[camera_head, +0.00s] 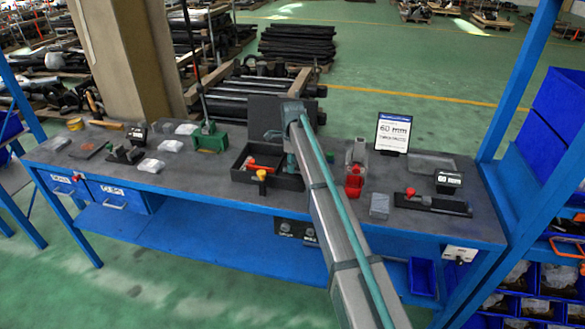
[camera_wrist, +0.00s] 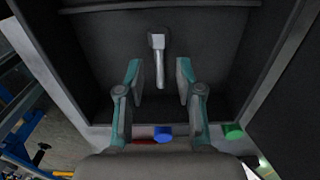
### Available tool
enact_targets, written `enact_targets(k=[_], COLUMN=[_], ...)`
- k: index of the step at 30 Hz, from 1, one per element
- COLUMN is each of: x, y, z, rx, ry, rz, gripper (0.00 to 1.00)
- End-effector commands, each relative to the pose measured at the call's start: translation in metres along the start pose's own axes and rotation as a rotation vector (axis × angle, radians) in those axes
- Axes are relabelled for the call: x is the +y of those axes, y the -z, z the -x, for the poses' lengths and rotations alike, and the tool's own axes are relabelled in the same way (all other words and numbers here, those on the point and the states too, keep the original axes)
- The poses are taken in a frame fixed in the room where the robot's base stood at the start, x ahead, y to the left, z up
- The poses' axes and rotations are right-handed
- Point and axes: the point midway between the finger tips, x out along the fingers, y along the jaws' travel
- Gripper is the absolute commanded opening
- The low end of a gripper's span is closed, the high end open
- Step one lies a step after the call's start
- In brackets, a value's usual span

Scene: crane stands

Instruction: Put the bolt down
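In the wrist view, a grey metal bolt (camera_wrist: 158,60) with a square-looking head lies on the floor of a dark open box (camera_wrist: 215,70). My gripper (camera_wrist: 159,84) is over the box, its two fingers spread wide. The bolt's shank points down between the fingers, with a gap on both sides. In the head view, the black box (camera_head: 285,182) stands mid-bench; my arm covers its right part. My gripper (camera_head: 290,143) is mostly hidden there behind my arm, and the bolt cannot be seen.
An orange-red part (camera_head: 262,164) and a yellow-topped post (camera_head: 262,176) are at the box's left part. A green vise-like block (camera_head: 210,138) stands left; a red-based fixture (camera_head: 354,180) and a sign (camera_head: 392,134) stand right. Blue (camera_wrist: 163,133) and green (camera_wrist: 233,131) caps sit by the box rim.

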Motion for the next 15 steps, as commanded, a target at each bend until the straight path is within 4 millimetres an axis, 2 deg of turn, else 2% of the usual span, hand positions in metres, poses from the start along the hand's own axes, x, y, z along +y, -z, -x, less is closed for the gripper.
enact_targets(k=[9, 15], x=[-0.002, -0.001], y=[-0.001, -0.001], z=[0.059, 0.091], rx=[-0.002, -0.001], ry=[0.003, 0.002], rz=[0.0, 0.0], gripper=[0.36, 0.36])
